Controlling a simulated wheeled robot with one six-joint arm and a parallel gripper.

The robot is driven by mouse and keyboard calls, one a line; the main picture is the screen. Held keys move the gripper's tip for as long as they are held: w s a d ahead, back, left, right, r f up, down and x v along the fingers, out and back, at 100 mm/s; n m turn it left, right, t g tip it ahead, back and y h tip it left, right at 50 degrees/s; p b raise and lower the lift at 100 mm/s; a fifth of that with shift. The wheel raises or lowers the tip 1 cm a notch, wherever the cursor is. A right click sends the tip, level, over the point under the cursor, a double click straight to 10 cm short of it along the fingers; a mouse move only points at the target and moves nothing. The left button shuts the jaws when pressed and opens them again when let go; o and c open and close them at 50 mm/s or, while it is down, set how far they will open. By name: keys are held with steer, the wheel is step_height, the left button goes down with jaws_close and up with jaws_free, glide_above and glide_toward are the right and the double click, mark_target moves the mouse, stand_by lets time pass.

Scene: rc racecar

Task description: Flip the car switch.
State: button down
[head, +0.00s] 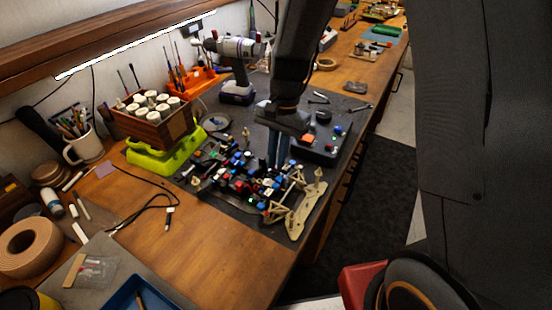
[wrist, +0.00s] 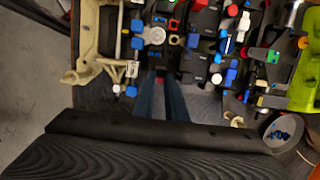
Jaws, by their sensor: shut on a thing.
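The RC car (head: 240,182), an open chassis packed with black, blue, red, white and green parts and with a beige frame at one end, lies on the dark mat. My gripper (head: 277,163) points down into the car near its beige end. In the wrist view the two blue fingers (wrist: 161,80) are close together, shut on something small. A small red part (wrist: 159,82) shows between the fingertips. The car (wrist: 200,62) fills the upper part of that view. I cannot tell for certain which part is the switch; the fingers hide the contact.
A lime-green stand (head: 160,150) and a wooden box of bottles (head: 150,125) are beside the car. A drill (head: 236,70) stands behind it. A dark box (head: 318,145) is close to my gripper's right. A black cable (head: 150,207) lies on the wood at left.

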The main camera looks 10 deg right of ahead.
steer(key=c, duration=2)
jaws_free()
steer(key=shift+c, duration=0.2)
step_height(320, 180, up, 8)
steer(key=w+d+b, duration=0.1)
steer(key=shift+w+f+b, duration=0.15)
steer(key=shift+w+b, duration=0.05)
steer(key=shift+b, duration=0.2)
